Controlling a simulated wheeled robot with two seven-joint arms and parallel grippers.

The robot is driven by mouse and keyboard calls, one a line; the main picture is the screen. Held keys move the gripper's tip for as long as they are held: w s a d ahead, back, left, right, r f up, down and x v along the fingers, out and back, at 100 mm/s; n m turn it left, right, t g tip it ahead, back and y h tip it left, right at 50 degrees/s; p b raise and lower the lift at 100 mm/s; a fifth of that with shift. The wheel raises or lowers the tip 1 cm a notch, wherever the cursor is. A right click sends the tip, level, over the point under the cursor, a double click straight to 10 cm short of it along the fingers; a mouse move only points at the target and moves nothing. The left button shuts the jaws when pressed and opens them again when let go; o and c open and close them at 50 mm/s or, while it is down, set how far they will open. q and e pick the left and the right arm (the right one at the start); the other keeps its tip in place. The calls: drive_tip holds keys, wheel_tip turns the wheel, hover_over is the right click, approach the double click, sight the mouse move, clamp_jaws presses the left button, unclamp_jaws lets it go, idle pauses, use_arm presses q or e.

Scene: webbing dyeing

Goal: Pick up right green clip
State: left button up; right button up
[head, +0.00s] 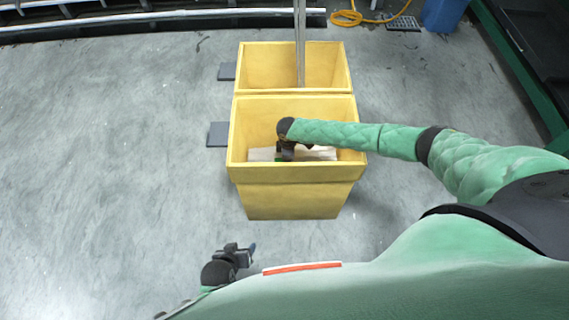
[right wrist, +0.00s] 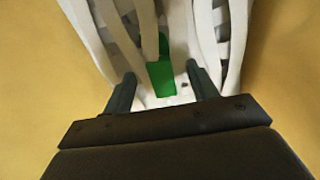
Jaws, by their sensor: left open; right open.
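The green clip (right wrist: 162,80) sits on white webbing (right wrist: 205,40) in the right wrist view, between the two fingertips of my right gripper (right wrist: 160,74). The fingers are apart and I see no contact with the clip. In the head view my right gripper (head: 287,151) reaches down into the near yellow bin (head: 297,174); a small bit of green shows beside it, mostly hidden by the gripper. My left gripper (head: 241,256) is open and empty, low over the floor in front of the bin.
A second yellow bin (head: 270,62) adjoins behind, with a pale vertical strip (head: 300,45) hanging into it. The near bin's walls surround my right gripper. Grey floor (head: 110,140) is clear to the left. A blue container (head: 443,14) and orange hose lie at the back right.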

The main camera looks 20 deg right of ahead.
drive_tip(key=shift+w+a+f, duration=0.1)
drive_tip(key=shift+a+f, duration=0.05)
drive_tip(key=shift+f, duration=0.9)
drive_tip(key=shift+w+a+f, duration=0.1)
drive_tip(key=shift+a+f, duration=0.05)
drive_tip(key=shift+f, duration=0.85)
drive_tip(key=c, duration=1)
drive_tip(key=shift+c, duration=0.4)
drive_tip(key=shift+r, duration=0.15)
